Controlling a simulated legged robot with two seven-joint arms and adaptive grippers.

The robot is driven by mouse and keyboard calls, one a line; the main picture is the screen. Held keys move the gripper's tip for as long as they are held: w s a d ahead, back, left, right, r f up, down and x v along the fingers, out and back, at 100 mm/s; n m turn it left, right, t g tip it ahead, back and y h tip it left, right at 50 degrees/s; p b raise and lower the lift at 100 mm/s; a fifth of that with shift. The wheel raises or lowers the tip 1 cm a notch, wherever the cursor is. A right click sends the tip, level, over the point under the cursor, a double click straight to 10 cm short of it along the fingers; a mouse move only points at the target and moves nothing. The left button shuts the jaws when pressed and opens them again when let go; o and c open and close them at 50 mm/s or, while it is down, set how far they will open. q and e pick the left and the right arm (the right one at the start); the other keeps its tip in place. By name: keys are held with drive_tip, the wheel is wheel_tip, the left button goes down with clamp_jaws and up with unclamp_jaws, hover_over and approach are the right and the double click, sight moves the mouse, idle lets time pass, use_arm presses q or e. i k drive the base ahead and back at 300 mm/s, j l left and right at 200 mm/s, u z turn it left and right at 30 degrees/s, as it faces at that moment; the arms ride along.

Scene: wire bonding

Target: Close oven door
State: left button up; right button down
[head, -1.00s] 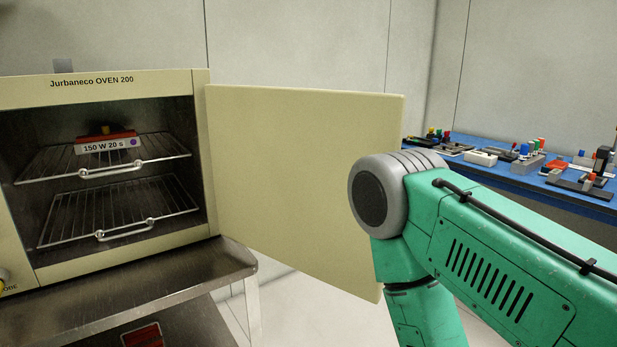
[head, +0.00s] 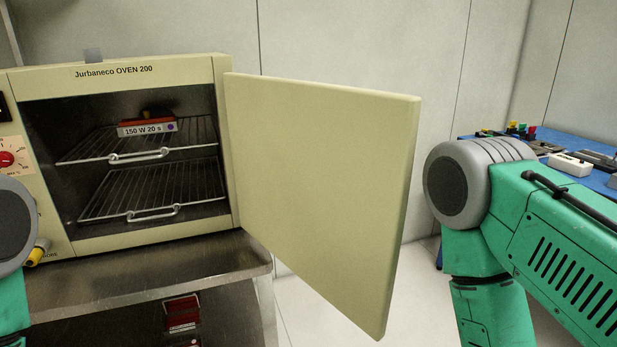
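The oven (head: 120,89) stands on the left with its front open. Its cream door (head: 320,180) stands wide open, hinged at the oven's right edge and swung out toward me. Inside are two wire racks; a red and white item labelled "150 W 20 s" (head: 148,128) sits on the upper rack (head: 85,148). The lower rack (head: 110,205) is empty. My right arm shows at the right, its elbow apart from the door in the picture. A bit of my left arm shows at the left edge. Neither gripper is in view.
The oven rests on a metal table (head: 150,275) with red-labelled items (head: 182,312) on a level below. A blue workbench (head: 595,180) with several small parts and a white block (head: 569,165) stands behind my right arm. Pale floor is clear beyond the door.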

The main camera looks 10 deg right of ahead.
sight(323, 172)
drive_tip(key=i+l+u, duration=0.25)
drive_tip(key=l+u, duration=0.25)
drive_tip(key=l, duration=0.25)
drive_tip(key=i+l+u, duration=0.25)
drive_tip(key=l, duration=0.15)
drive_tip(key=l+u, duration=0.25)
drive_tip(key=l, duration=0.15)
drive_tip(key=k+l+u, duration=0.15)
drive_tip(key=l, duration=0.15)
drive_tip(key=k+l+u, duration=0.15)
drive_tip(key=k+l, duration=0.05)
drive_tip(key=l, duration=0.05)
